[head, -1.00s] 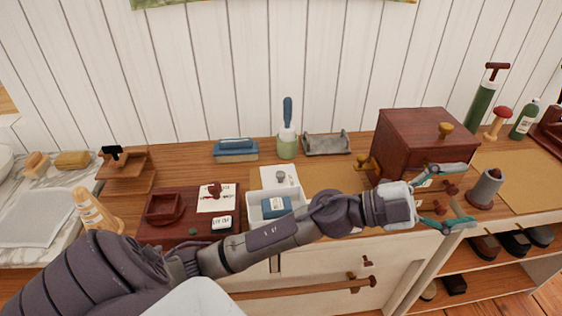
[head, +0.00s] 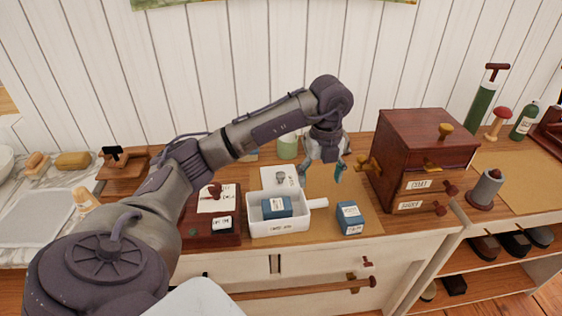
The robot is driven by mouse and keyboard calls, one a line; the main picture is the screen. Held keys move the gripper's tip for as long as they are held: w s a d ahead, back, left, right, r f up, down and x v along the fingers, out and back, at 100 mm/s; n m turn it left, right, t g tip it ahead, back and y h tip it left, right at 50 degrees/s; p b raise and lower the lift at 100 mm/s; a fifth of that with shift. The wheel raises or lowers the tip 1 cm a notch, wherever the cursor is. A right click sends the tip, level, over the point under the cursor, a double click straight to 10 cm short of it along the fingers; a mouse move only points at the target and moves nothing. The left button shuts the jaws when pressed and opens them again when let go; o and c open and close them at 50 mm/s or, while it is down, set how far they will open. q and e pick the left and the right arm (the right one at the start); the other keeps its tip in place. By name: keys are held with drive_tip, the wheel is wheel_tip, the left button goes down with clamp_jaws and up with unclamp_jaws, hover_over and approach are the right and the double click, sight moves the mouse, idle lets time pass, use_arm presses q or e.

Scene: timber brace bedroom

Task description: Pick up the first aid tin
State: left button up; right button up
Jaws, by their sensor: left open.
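My left gripper (head: 324,172) is open and empty, pointing down over the brown mat, left of the wooden drawer cabinet. A white open container (head: 262,229) sits in front and to the left of it, with a side handle on its right and a small label on its front. A blue box (head: 277,207) lies inside it. Another blue box (head: 350,218) with a white label stands on the mat to the right. No label is clear enough for me to tell which thing is the first aid tin. My right gripper is not in view.
The drawer cabinet (head: 425,145) stands right of the gripper, with knobs sticking out. A dark wooden tray (head: 228,240) with cards is left of the white container. A green cup (head: 287,149) stands behind. Some mat is bare between container and cabinet.

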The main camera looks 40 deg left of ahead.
sight(316, 201)
use_arm(q)
wheel_tip(316, 201, down, 5)
drive_tip(key=shift+r, duration=0.1)
drive_tip(key=shift+a+f+p, duration=0.2)
drive_tip(key=shift+f+p, duration=0.4)
drive_tip(key=shift+f, duration=2.15)
drive_tip(key=c, duration=1.2)
drive_tip(key=shift+w+r, duration=0.1)
drive_tip(key=shift+c, duration=0.5)
